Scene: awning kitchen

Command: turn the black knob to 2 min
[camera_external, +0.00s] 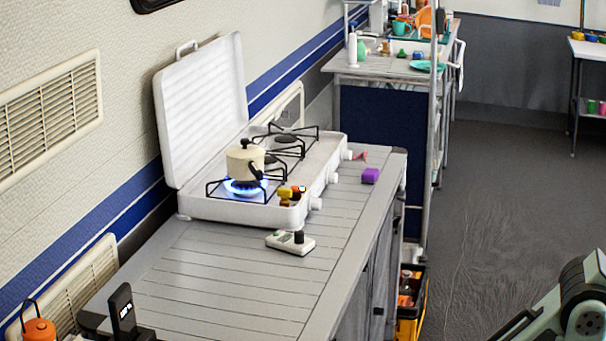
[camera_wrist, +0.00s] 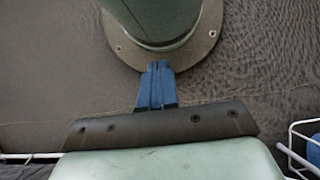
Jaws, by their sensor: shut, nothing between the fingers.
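A small white device (camera_external: 284,246) lies on the grey slatted counter in front of the stove, in the external view. A small black knob (camera_external: 299,237) stands on its right part, and a green part shows at its left. The scale and the knob's setting are too small to read. My gripper (camera_wrist: 157,70) shows in the wrist view with its blue fingers shut together and empty. It is far from the device, above the dark floor and my own base. In the external view only part of my arm shows at the lower right; the gripper is out of that picture.
A white gas stove (camera_external: 255,212) with raised lid stands behind the device, its burner lit under a cream pot (camera_external: 245,160). A black upright object (camera_external: 123,308) is at the counter's front left. The front counter is mostly clear.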

